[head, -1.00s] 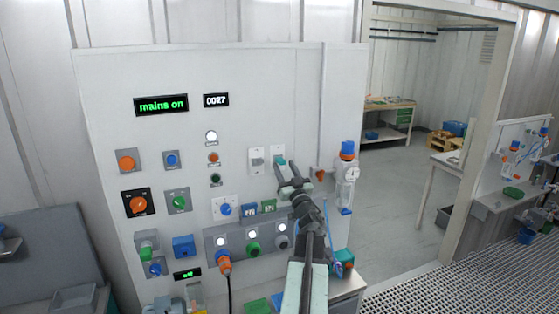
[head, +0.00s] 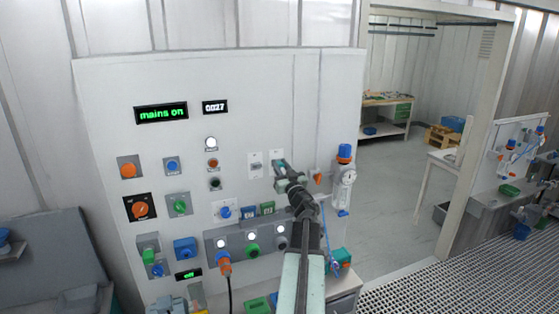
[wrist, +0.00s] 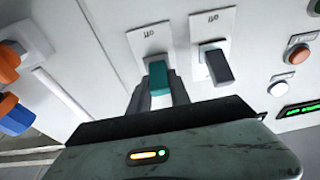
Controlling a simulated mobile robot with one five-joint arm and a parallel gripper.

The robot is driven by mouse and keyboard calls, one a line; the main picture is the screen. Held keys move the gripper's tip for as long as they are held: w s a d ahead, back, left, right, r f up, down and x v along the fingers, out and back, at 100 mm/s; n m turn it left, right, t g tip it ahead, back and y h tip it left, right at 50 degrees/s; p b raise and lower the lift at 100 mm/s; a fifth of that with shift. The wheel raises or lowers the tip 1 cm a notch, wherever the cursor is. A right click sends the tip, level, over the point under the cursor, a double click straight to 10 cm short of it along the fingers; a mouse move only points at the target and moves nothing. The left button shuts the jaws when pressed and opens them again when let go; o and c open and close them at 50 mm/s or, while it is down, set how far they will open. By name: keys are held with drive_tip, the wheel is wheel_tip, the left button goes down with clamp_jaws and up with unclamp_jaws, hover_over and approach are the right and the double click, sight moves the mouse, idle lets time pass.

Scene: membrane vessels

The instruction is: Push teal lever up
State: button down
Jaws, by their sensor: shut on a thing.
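The teal lever (head: 280,163) sits on a white switch plate at the right side of the panel. In the wrist view the teal lever (wrist: 158,77) sticks out from its plate, which bears an upside-down "off" label. My gripper (head: 282,172) reaches up to it from below in the head view. In the wrist view my gripper (wrist: 159,92) has one finger on each side of the lever and is shut on it. The fingers and wrist hide part of the lever in the head view.
A dark grey lever (wrist: 218,66) on a similar plate stands close beside the teal one. An orange knob (head: 317,178) and a blue-topped regulator (head: 344,178) are to the right. The panel above is clear.

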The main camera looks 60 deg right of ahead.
wheel_tip(320, 180, up, 2)
drive_tip(key=g+y+p, duration=0.1)
drive_tip(key=p, duration=0.2)
drive_tip(key=shift+w, duration=0.1)
drive_tip(key=shift+w+d+f+g+y+p, duration=0.15)
drive_tip(key=shift+g+y+p, duration=0.25)
drive_tip(key=shift+p, duration=0.6)
drive_tip(key=shift+f, duration=0.25)
drive_tip(key=c, duration=1.2)
unclamp_jaws()
